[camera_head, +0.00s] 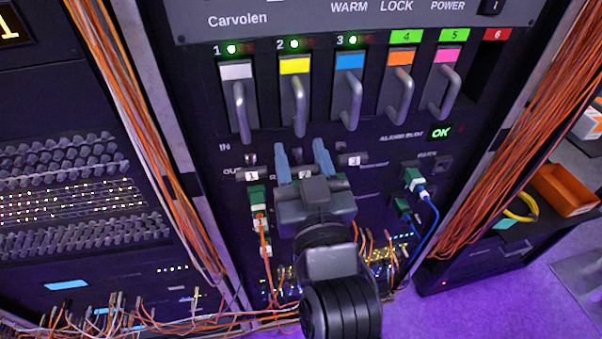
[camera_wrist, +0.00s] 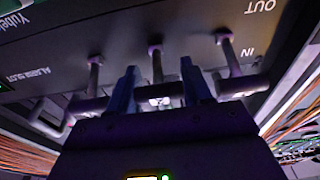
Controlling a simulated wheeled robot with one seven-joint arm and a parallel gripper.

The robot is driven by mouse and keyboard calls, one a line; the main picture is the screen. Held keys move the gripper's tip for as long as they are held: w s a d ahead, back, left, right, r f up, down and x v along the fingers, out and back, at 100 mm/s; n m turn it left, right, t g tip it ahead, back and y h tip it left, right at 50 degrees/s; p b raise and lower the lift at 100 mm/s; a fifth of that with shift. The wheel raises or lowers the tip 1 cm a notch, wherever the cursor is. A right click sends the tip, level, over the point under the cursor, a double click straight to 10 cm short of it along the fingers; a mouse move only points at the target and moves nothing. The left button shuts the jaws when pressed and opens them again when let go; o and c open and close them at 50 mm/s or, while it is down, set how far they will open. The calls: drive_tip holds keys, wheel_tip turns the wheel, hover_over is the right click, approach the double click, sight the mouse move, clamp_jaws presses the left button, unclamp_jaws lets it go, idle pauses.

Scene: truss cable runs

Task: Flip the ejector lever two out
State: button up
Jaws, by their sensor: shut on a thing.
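In the wrist view the lever's bar (camera_wrist: 160,92) hangs on a thin stem between my blue fingers. My gripper (camera_head: 301,148) is shut on it, one finger on each side; it also shows in the wrist view (camera_wrist: 160,66). Lever one (camera_head: 248,174) is to the left and lever three (camera_head: 353,160) to the right in the head view. Part of lever two is hidden by my gripper.
Several handled modules with coloured labels, such as the yellow one (camera_head: 295,66), stand above. A blue cable (camera_head: 432,211) plugs in at the right. Orange cables (camera_head: 264,240) hang below left. Cable bundles (camera_head: 535,150) flank the rack.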

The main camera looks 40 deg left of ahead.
drive_tip(key=shift+s+d+f+t+y+b, duration=0.15)
drive_tip(key=shift+f+t+y+b, duration=1.15)
drive_tip(key=shift+b, duration=5.4)
drive_tip(key=y+b, duration=0.1)
drive_tip(key=b, duration=0.2)
drive_tip(key=shift+b, duration=0.35)
drive_tip(key=shift+t+y+b, duration=0.4)
drive_tip(key=shift+b, duration=0.5)
drive_tip(key=shift+r+t+b, duration=0.15)
drive_tip(key=shift+t+b, duration=0.25)
drive_tip(key=shift+b, duration=0.4)
drive_tip(key=o, duration=1)
drive_tip(key=shift+c, duration=0.2)
drive_tip(key=b+v, duration=0.3)
drive_tip(key=v, duration=0.4)
drive_tip(key=shift+d+f, duration=0.25)
drive_tip(key=shift+f, duration=0.05)
drive_tip(key=shift+s+y, duration=0.1)
drive_tip(key=shift+y, duration=0.2)
